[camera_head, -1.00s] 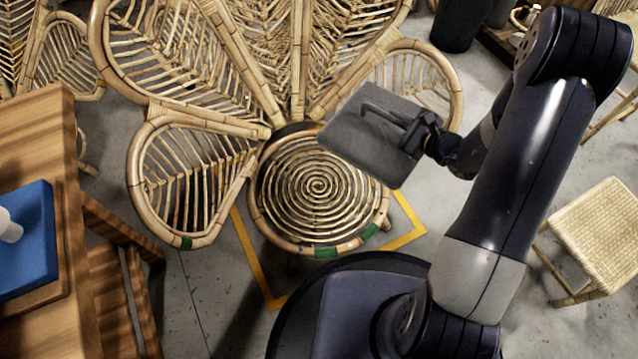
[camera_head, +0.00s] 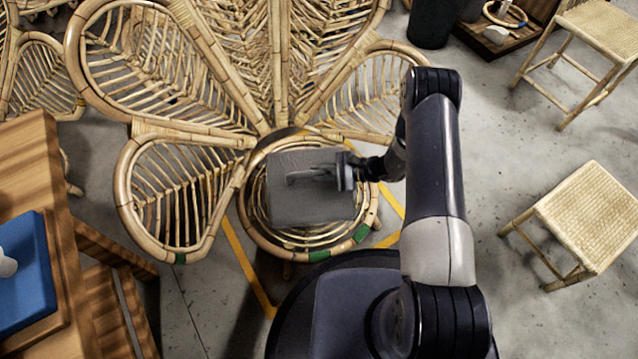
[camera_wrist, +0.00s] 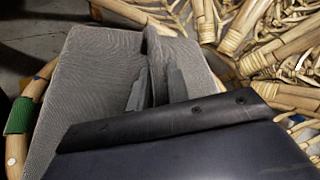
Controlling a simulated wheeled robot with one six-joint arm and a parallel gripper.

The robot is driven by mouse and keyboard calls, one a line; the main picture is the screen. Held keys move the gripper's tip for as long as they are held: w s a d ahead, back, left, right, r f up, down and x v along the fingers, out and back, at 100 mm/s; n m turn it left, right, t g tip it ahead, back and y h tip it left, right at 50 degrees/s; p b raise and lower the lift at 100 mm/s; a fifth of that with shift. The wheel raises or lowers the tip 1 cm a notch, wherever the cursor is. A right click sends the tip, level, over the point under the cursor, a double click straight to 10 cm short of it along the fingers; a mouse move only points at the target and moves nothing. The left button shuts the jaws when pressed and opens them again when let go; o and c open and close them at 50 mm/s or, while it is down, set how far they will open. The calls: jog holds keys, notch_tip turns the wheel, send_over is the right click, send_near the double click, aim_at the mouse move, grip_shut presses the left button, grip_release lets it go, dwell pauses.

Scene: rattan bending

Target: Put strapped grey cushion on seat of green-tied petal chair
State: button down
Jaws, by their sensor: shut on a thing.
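The strapped grey cushion (camera_head: 306,205) is over the round spiral seat of the petal chair (camera_head: 180,180) in the head view and covers most of it. Whether it rests on the seat or hangs just above it, I cannot tell. Green ties (camera_head: 320,256) show on the seat's front rim. My gripper (camera_head: 338,172) is at the cushion's upper right, shut on its strap. In the wrist view the grey cushion (camera_wrist: 85,85) spreads under the strap, and a green tie (camera_wrist: 19,116) shows on the rim at left. The fingertips are partly hidden.
A wooden bench (camera_head: 40,165) with a blue tray (camera_head: 25,275) stands at the left. Woven stools (camera_head: 590,215) stand at the right. Yellow tape (camera_head: 243,262) marks the floor around the chair. Bare floor lies between the chair and stools.

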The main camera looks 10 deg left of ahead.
notch_tip(320, 180, down, 4)
jog(key=shift+f+b, duration=0.2)
jog(key=shift+b, duration=0.6)
jog(key=shift+r, duration=0.1)
jog(key=c, duration=1.3)
grip_release()
jog(key=shift+c, duration=0.2)
jog(key=shift+d+r, duration=0.1)
jog(key=shift+d, duration=0.15)
jog(key=p+v, duration=0.3)
jog(key=v, duration=0.8)
jog(key=shift+d, duration=0.25)
